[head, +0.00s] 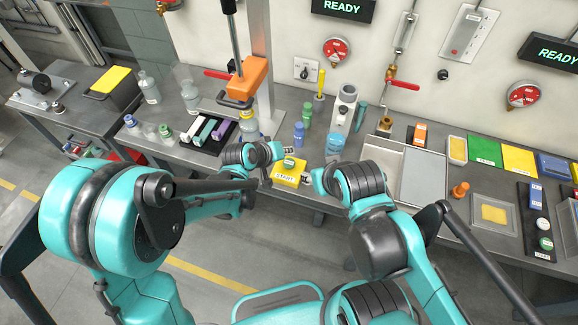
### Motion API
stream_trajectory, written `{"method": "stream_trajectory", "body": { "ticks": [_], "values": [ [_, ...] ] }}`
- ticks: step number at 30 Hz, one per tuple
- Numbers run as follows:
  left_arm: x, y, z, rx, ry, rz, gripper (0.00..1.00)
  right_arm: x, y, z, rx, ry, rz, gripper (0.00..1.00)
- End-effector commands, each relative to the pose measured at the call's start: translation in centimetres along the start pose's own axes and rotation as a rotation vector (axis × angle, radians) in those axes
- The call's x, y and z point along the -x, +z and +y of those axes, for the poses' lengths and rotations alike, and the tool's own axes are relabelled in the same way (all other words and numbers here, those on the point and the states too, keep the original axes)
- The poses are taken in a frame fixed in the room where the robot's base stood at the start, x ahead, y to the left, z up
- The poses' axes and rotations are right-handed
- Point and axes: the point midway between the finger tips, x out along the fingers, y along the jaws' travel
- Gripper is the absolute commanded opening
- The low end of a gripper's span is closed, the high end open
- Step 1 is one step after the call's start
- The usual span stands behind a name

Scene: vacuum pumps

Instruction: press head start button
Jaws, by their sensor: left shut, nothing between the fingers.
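A yellow box labelled START (290,175) sits at the front edge of the bench, near the middle. A round green button (289,161) is on its top. My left gripper (282,150) is shut and empty, just behind and left of the green button. I cannot tell whether its fingertips touch the button. My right gripper (309,178) is at the right side of the yellow box, very close to it. Its fingers are small and partly hidden, so I cannot tell whether they are open.
Several bottles stand behind the box, including a blue one (298,134). A grey-white device (340,116) stands behind my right gripper. A black tray (209,134) with coloured strips lies at left. An orange block (246,79) on a post stands above the bench.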

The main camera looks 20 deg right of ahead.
Motion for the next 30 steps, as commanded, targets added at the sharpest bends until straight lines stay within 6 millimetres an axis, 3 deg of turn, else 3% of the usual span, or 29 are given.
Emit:
{"method": "stream_trajectory", "body": {
  "ticks": [3,7,30],
  "values": [
    [-1.5,1.0,-1.1,0.000,0.000,0.000,0.00,-1.6,1.1,0.0,0.000,0.000,0.000,0.40],
    [-2.0,1.4,-1.5,0.000,0.000,0.000,0.00,-2.2,1.6,0.0,0.000,0.000,0.000,0.40],
    [-2.0,1.4,-1.4,0.000,0.000,0.000,0.00,-2.2,1.6,0.0,0.000,0.000,0.000,0.40]
  ]
}}
